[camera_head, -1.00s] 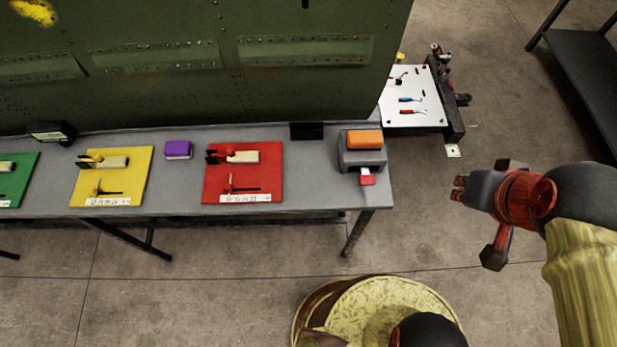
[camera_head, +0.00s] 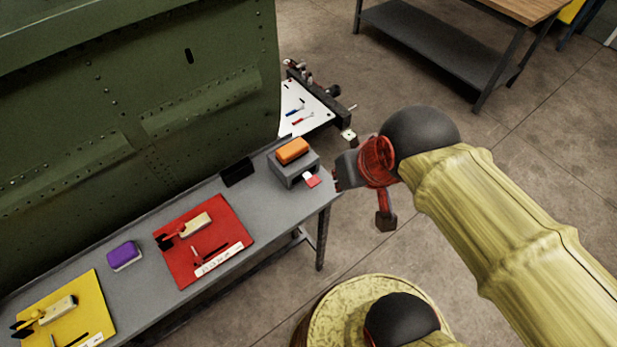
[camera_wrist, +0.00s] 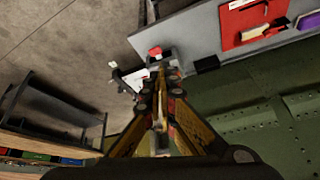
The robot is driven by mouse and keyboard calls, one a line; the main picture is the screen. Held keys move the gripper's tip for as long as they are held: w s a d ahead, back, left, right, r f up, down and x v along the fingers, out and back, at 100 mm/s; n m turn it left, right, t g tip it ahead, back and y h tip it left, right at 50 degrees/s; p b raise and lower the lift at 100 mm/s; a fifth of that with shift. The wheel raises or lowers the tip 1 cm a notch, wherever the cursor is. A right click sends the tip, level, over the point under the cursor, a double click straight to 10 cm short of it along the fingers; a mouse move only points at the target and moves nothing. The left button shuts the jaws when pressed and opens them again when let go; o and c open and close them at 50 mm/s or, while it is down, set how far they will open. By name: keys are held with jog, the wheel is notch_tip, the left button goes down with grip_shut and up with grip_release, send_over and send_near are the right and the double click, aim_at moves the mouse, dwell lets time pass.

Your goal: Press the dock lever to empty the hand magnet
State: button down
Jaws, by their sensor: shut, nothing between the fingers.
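The dock (camera_head: 287,172) is a grey block at the right end of the grey bench. The orange hand magnet (camera_head: 292,150) sits on top of it. The dock lever, with a red tab (camera_head: 313,181), sticks out at the dock's front right. My gripper (camera_head: 338,182) is shut and empty, just right of the lever in the head view. I cannot tell the exact gap or height there. In the wrist view the lever's red tab (camera_wrist: 154,51) shows just beyond my fingertips (camera_wrist: 160,68), which partly hide the dock.
On the bench (camera_head: 262,205) lie a red board (camera_head: 228,242), a purple block (camera_head: 124,256), a yellow board (camera_head: 92,312) and a black box (camera_head: 237,172). The green fuselage panel (camera_head: 120,110) stands behind. A white tool tray (camera_head: 312,110) is behind the bench's right end.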

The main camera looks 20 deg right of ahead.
jog(key=w+a+f+m+g+y+p, duration=0.1)
jog(key=w+a+f+m+y+p, duration=0.15)
jog(key=w+m, duration=0.55)
jog(key=w+a+f+m+g+y+p, duration=0.1)
jog(key=w+f+m+y+p, duration=0.15)
jog(key=w+m, duration=0.5)
jog(key=w+d+f+m+y+p, duration=0.1)
jog(key=w+d+f+m+p, duration=0.1)
jog(key=f+m, duration=0.3)
jog(key=w+d+f+m+t+p, duration=0.1)
jog(key=w+f+m, duration=0.4)
jog(key=m, duration=0.8)
jog(key=shift+d+f+y+p, duration=0.4)
jog(key=shift+d+f+p, duration=0.15)
jog(key=shift+d, duration=0.25)
jog(key=shift+w+f, duration=0.1)
jog(key=shift+f, duration=0.05)
jog(key=b, duration=0.7)
send_over(310, 175)
notch_tip(310, 175, down, 6)
jog(key=shift+f, duration=0.25)
jog(key=shift+f+b, duration=0.55)
jog(key=shift+f, duration=0.35)
